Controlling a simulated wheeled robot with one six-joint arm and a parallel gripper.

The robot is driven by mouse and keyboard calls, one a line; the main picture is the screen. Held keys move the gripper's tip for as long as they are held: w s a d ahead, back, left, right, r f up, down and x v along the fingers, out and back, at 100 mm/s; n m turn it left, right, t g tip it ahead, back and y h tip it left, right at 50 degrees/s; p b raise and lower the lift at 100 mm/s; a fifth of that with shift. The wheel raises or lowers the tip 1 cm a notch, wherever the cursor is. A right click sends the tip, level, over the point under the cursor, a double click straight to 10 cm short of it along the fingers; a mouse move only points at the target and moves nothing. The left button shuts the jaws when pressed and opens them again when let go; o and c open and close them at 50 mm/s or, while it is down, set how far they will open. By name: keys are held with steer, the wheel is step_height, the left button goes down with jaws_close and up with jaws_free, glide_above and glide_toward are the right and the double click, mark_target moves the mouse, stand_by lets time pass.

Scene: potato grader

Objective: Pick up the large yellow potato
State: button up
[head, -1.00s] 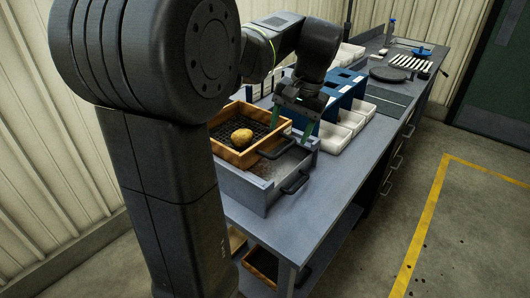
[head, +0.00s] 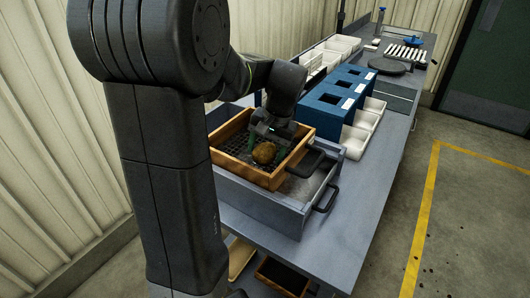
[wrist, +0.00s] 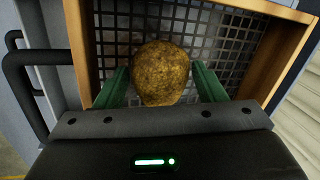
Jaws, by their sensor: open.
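The large yellow potato (head: 264,152) lies on the dark mesh of a wooden-framed sieve. In the wrist view the potato (wrist: 160,72) is brownish yellow and speckled, and sits between the two green fingers of my gripper (wrist: 160,85). The fingers are apart, one on each side of it, with small gaps to its sides. In the head view my gripper (head: 270,135) is down inside the sieve at the potato, its fingertips partly hidden. The sieve (head: 238,172) rests on a grey tray box (head: 262,205).
Blue stands with openings (head: 336,97) and white bins (head: 356,143) stand behind, to the right. The bench's front strip (head: 350,215) is clear. The sieve's wooden walls rise close around my gripper.

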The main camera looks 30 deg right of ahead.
steer(key=shift+f, duration=0.2)
steer(key=c, duration=0.8)
